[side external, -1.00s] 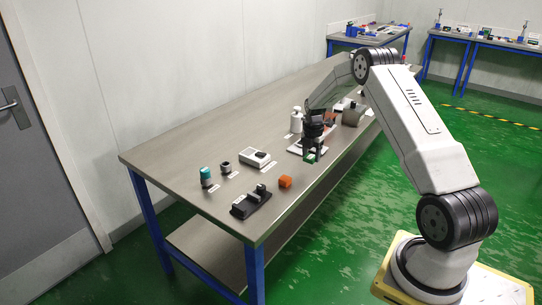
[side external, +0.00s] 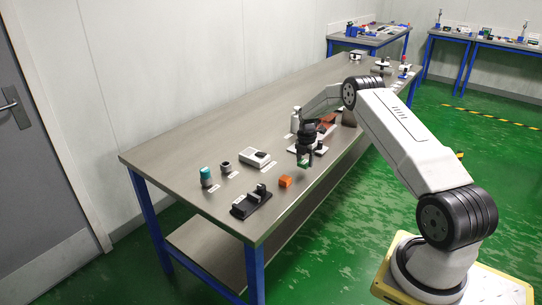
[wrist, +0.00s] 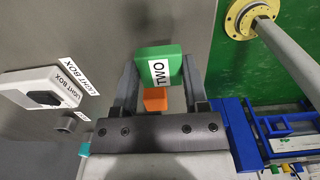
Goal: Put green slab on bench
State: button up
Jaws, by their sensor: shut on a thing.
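The green slab (wrist: 157,58) carries a white label reading "TWO" and sits between my fingers in the wrist view. My gripper (wrist: 157,88) is shut on it. In the side view my gripper (side external: 304,158) points down over the near long edge of the bench (side external: 215,143), with a bit of the green slab (side external: 302,164) showing at its tips. I cannot tell whether the slab touches the bench top. The bench is a long grey metal-topped table with blue legs.
An orange block (side external: 285,182) lies close to my gripper, towards the bench's near end. A black fixture (side external: 251,202), a teal-topped item (side external: 206,177), a small dark cylinder (side external: 226,167) and the white light box (side external: 255,158) stand nearby. The bench's left rear is bare.

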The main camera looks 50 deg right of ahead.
aim_at(305, 162)
jog(key=shift+f, duration=1.5)
jog(key=shift+f, duration=0.2)
jog(key=o, duration=1.2)
jog(key=shift+o, duration=0.2)
jog(key=shift+r, duration=0.2)
notch_tip(305, 162, up, 12)
